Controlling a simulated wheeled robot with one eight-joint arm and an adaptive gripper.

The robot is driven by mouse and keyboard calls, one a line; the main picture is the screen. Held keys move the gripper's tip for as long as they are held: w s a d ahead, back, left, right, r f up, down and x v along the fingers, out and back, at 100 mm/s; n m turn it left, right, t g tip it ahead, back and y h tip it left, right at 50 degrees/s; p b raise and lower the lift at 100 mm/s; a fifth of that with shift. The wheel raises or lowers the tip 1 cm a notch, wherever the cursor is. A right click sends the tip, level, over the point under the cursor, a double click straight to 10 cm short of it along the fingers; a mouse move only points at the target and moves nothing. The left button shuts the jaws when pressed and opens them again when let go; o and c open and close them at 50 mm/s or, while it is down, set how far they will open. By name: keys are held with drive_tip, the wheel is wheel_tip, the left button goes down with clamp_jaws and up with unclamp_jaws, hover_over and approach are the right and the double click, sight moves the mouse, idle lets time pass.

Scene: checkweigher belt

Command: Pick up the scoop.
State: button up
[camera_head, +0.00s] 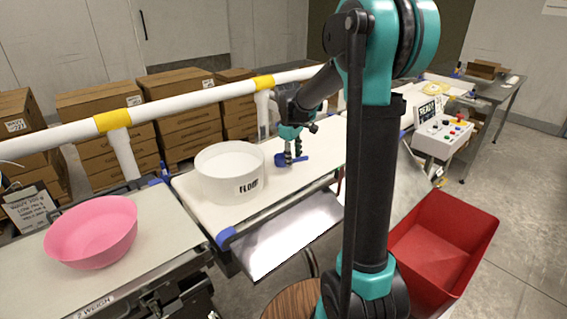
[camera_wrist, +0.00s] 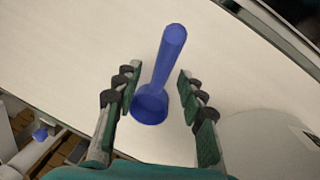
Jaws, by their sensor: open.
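The blue scoop (camera_wrist: 163,75) lies on the pale belt between the two fingers of my gripper (camera_wrist: 158,92) in the wrist view. Its round bowl is nearer the palm and its handle points away, up the picture. A gap shows between the scoop and each finger. My gripper is open. In the head view my gripper (camera_head: 288,160) points down at the belt, and part of the blue scoop (camera_head: 301,159) shows beside the fingertips. The rest of the scoop is hidden there by the fingers.
A white tub marked FLOUR (camera_head: 229,192) stands on the belt (camera_head: 320,150) just left of my gripper. A pink bowl (camera_head: 92,232) sits on the weighing section. A white-and-yellow rail (camera_head: 190,100) runs behind. A red bin (camera_head: 440,250) and control box (camera_head: 443,138) are at right.

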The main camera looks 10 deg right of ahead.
wheel_tip(320, 180, down, 2)
drive_tip(key=shift+w+d+f, duration=0.1)
drive_tip(key=shift+w+d, duration=0.05)
clamp_jaws()
idle(0.5)
